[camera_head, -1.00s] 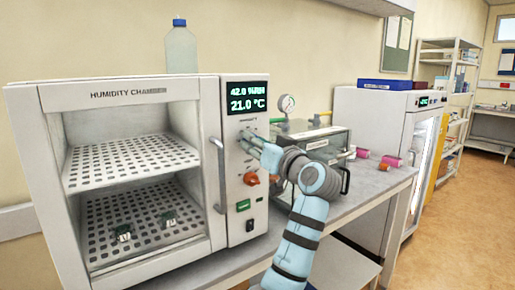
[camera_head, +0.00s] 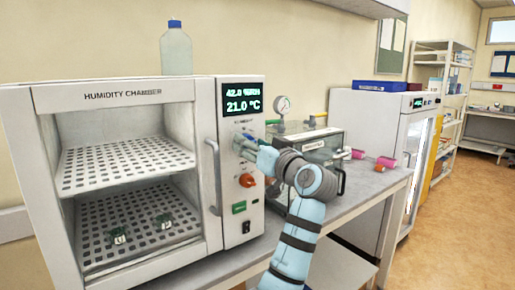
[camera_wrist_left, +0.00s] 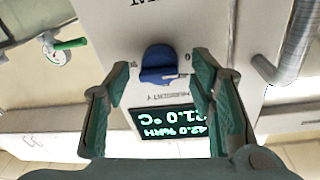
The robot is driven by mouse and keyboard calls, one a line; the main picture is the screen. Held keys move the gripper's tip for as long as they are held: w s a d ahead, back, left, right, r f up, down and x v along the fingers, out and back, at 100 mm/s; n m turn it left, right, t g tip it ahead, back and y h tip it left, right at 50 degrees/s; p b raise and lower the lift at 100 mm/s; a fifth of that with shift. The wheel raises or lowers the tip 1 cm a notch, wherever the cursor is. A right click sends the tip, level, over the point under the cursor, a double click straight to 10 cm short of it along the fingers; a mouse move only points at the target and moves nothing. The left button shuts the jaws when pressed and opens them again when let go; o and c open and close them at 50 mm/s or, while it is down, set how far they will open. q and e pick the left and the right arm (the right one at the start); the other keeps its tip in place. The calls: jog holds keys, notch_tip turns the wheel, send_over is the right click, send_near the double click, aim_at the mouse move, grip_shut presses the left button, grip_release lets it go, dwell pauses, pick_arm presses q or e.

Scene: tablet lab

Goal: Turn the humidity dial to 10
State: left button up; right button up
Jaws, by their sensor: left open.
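My left gripper (camera_wrist_left: 162,68) is open, with one finger on each side of the blue knob and visible gaps between. In the head view the left gripper (camera_head: 243,146) is at the panel, just below the display (camera_head: 243,97). The display reads 42.0 %RH and 21.0 °C. The humidity chamber (camera_head: 125,92) stands at the left. My right gripper is out of view.
An orange-red knob (camera_head: 247,181) sits below the gripper, above a green switch (camera_head: 239,207). The door handle (camera_head: 214,175) is left of the panel. A glass-fronted box (camera_head: 322,145) and a pressure gauge (camera_head: 282,104) stand close on the right.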

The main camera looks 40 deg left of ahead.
pick_arm(q)
jog(key=v, duration=1.1)
jog(key=shift+s+d, duration=0.2)
jog(key=shift+d, duration=0.05)
